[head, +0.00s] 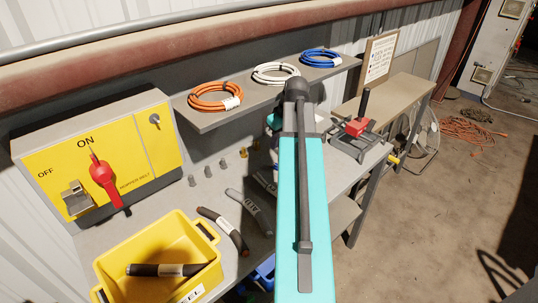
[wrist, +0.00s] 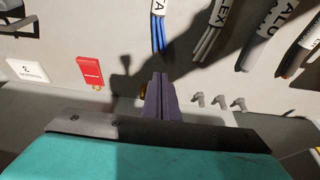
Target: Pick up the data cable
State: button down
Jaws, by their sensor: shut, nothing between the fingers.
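In the wrist view, a thin blue cable (wrist: 158,38) hangs in from the top edge with a white label ending in "A". I take it for the data cable; the rest of it is out of frame. My gripper (wrist: 161,78) is shut and empty, its dark fingers pressed together below the blue cable's end and apart from it in the picture.
Label-wrapped scraps lie beside it: "FLEX" (wrist: 208,42), "ALU" (wrist: 262,52) and a dark one (wrist: 292,62). Small grey fittings (wrist: 218,101) stand nearby. The head view shows a yellow bin (head: 207,262), a switch box (head: 130,150) and a shelf (head: 205,124) with coils.

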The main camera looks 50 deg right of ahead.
jog(key=shift+s+d, duration=0.1)
jog(key=shift+s, duration=0.05)
jog(key=shift+f, duration=0.15)
jog(key=shift+p+x, duration=0.9)
jog(key=shift+x, duration=3.9)
jog(key=shift+s, duration=0.35)
jog(key=s, duration=0.9)
